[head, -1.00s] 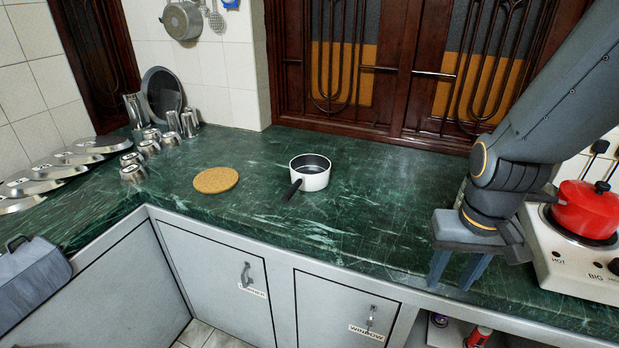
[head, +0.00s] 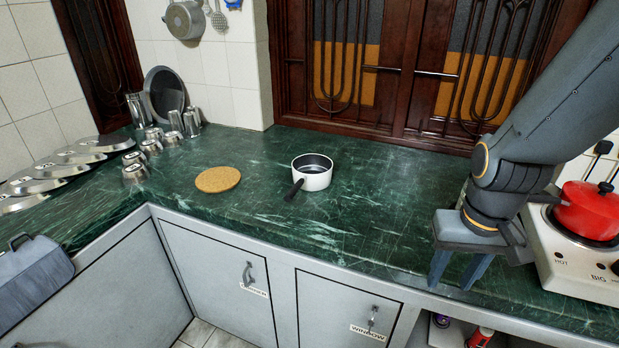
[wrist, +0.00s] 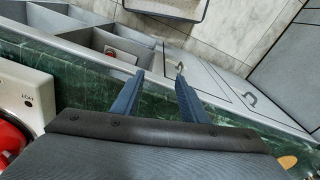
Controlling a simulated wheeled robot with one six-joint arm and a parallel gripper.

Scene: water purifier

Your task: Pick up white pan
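The white pan (head: 314,178) sits upright on the green marble counter in the head view. It is small, with a dark inside, and its black handle (head: 293,190) points toward the front left. My gripper (head: 453,285) is at the right of the head view, by the counter's front edge, well apart from the pan. Its two blue-grey fingers point down and are spread, with nothing between them. The wrist view also shows the open gripper (wrist: 157,92) above the counter edge. I cannot make out the pan in the wrist view.
A cork mat (head: 217,180) lies left of the pan. Steel cups (head: 134,172) and plates (head: 62,172) stand further left. A red pot (head: 588,211) sits on a white stove (head: 580,265) right of my gripper. The counter between pan and gripper is clear.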

